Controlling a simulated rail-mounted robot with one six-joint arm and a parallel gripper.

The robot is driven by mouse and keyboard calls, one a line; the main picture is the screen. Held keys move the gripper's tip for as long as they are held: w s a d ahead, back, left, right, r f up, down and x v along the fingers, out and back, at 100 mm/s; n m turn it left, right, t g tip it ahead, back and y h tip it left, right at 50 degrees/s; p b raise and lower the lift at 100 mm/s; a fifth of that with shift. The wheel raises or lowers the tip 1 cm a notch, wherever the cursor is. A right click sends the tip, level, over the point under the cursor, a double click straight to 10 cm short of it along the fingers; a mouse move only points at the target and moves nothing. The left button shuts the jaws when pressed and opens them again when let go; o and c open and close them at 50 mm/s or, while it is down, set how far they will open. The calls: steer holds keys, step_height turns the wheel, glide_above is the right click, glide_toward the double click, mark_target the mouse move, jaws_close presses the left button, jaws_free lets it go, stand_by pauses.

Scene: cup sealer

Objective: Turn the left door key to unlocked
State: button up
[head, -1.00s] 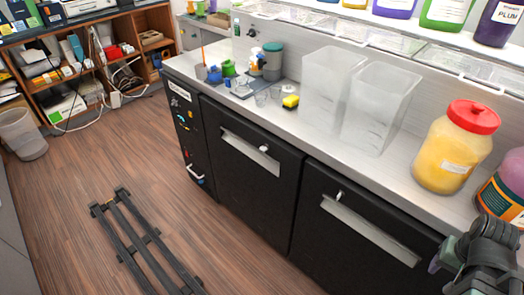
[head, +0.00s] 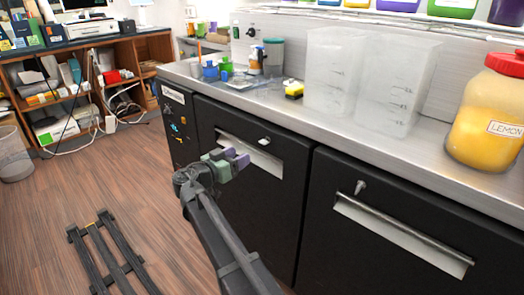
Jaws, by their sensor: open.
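The left black door (head: 255,200) is under the counter. Its small silver key (head: 265,141) sits above the pale recessed handle (head: 250,153), near the door's top edge; its exact turn angle is too small to tell. My gripper (head: 238,160), with green and purple fingers, is open and empty. It is left of and slightly below the key in the picture, in front of the handle's left part, and appears apart from the key. The right black door (head: 390,240) has a similar key (head: 360,187) above its handle.
The counter above holds two clear tubs (head: 385,85), a lemon jar (head: 490,125), a yellow sponge (head: 294,89) and small cups. A dark rail frame (head: 108,262) lies on the wooden floor at left. Open floor lies between it and the cabinet.

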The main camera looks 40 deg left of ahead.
mark_target(261, 143)
steer(key=shift+m, duration=0.5)
steer(key=w, duration=0.7)
steer(key=w+d, duration=0.1)
steer(key=w, duration=0.2)
steer(key=shift+w, duration=0.4)
steer(key=shift+d, duration=0.1)
steer(key=c, duration=0.9)
